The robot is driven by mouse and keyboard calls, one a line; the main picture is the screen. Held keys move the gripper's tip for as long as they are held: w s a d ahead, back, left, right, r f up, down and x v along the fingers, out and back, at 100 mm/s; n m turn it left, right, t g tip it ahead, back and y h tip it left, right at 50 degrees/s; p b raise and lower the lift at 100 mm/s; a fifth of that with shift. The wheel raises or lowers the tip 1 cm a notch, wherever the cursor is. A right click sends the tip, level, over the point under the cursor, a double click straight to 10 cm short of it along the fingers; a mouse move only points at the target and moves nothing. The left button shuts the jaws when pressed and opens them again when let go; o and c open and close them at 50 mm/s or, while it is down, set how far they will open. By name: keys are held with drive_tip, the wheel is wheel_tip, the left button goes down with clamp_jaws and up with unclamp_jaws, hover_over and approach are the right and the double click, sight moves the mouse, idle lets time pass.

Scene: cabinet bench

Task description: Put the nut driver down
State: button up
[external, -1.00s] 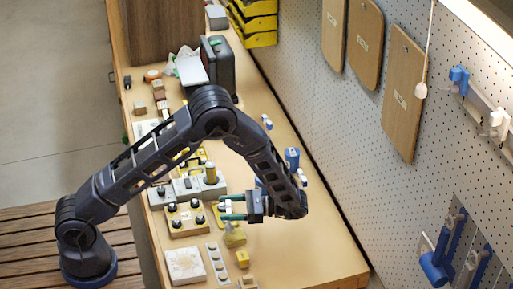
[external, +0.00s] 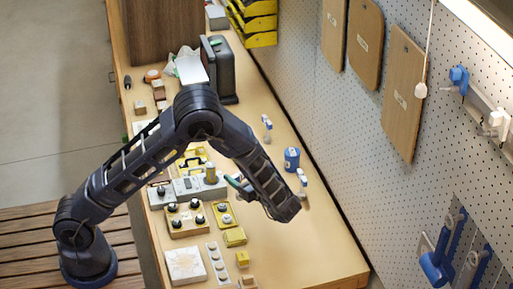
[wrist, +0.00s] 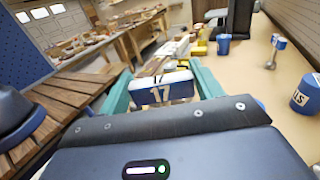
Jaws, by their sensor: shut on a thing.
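The nut driver (wrist: 160,90), a blue and white piece marked 17, sits between the teal fingers of my gripper (wrist: 163,88) in the wrist view. My gripper is shut on it. Only its marked end shows; the rest is hidden, and I cannot tell whether it touches anything below. In the external view my gripper (external: 236,182) is mostly hidden behind my arm, with a teal finger showing beside the grey control box. The held nut driver cannot be made out there.
A blue cup (external: 292,158) stands right of my arm; its lettered side shows in the wrist view (wrist: 303,97). A grey box (external: 205,188) and knob panel (external: 185,217) lie left. The bench's front right is clear.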

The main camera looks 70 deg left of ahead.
drive_tip(key=w+r+m+t, duration=1.05)
drive_tip(key=w+t, duration=0.35)
drive_tip(key=t, duration=0.3)
drive_tip(key=w+d+r+m+t+h, duration=0.6)
drive_tip(key=w+d+m+t+h, duration=0.15)
drive_tip(key=d+h, duration=0.2)
wheel_tip(320, 180, down, 25)
drive_tip(key=w, duration=0.1)
drive_tip(key=shift+d+f+m, duration=0.15)
drive_tip(key=shift+d+m, duration=0.15)
drive_tip(key=shift+d, duration=0.1)
drive_tip(key=shift+f, duration=0.1)
drive_tip(key=o, duration=1.5)
drive_tip(key=shift+f, duration=0.1)
